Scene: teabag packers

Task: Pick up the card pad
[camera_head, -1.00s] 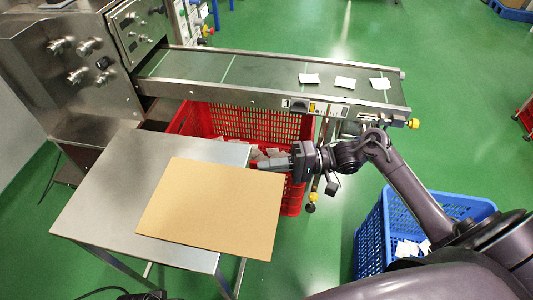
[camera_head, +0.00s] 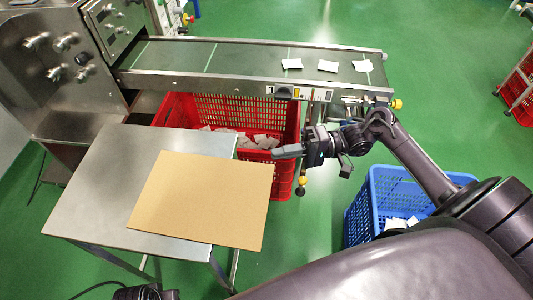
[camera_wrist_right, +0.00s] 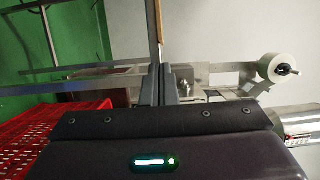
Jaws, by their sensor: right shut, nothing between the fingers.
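The card pad (camera_head: 200,200) is a flat tan sheet lying on the steel table (camera_head: 95,190), with its right part sticking out past the table's edge. My right gripper (camera_head: 276,153) is shut and empty, just beyond the pad's far right corner; the head view shows no clear contact. In the right wrist view, the fingers (camera_wrist_right: 158,85) are together, and a thin tan edge of the card pad (camera_wrist_right: 160,25) shows ahead of the tips. My left gripper cannot be made out.
A red crate (camera_head: 287,178) with teabags stands behind the table, under the conveyor (camera_head: 230,60) that carries a few white packets. A blue crate (camera_head: 365,215) stands on the floor at the right, under my right arm.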

